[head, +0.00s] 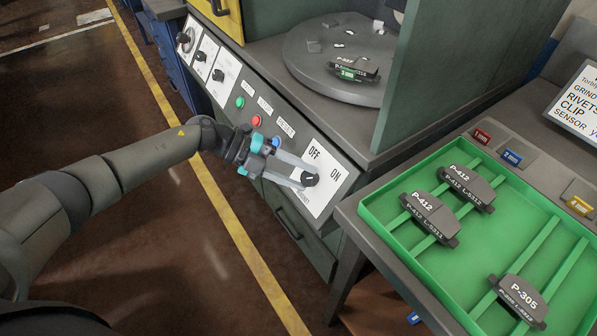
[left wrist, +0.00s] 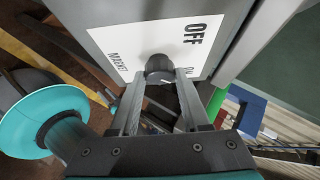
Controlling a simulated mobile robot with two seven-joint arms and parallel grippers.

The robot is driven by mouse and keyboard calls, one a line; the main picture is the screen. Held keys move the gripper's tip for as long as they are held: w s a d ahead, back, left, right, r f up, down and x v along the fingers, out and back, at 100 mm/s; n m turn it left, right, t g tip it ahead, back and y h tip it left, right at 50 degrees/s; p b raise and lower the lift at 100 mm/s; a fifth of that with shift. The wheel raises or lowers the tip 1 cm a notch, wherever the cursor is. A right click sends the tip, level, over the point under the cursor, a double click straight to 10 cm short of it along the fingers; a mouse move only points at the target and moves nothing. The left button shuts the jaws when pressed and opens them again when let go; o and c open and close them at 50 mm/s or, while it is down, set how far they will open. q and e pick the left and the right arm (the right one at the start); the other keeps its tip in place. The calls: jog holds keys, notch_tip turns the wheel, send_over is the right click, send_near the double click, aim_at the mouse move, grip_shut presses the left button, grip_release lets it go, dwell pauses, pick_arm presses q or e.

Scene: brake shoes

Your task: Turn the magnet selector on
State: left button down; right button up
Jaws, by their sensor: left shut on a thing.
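The magnet selector is a black knob (head: 310,179) on a white plate (head: 322,197) marked OFF and ON, on the sloped front panel of the machine. It also shows in the left wrist view as a dark round knob (left wrist: 159,68) on the plate (left wrist: 110,38). My left gripper (head: 304,177) reaches in from the left and is shut on the knob, one finger on each side. In the left wrist view its fingers (left wrist: 158,90) meet the knob's sides. The knob's pointer direction is hard to tell. My right gripper is not in view.
More knobs (head: 218,75), a green button (head: 240,102) and a red button (head: 256,121) sit along the panel. A round table (head: 310,75) holds brake pads. A green tray (head: 375,206) with several pads stands right of the panel. Floor at left is clear.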

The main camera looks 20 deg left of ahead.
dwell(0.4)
pick_arm(q)
jog(key=shift+c, duration=1.9)
grip_release()
jog(key=shift+s+a+r, duration=0.1)
jog(key=shift+a+r, duration=0.15)
jog(key=shift+a, duration=0.25)
jog(key=p+v, duration=0.2)
jog(key=v, duration=1.2)
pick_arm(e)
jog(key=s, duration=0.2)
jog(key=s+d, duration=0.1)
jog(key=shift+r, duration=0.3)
pick_arm(q)
jog(key=shift+r, duration=0.1)
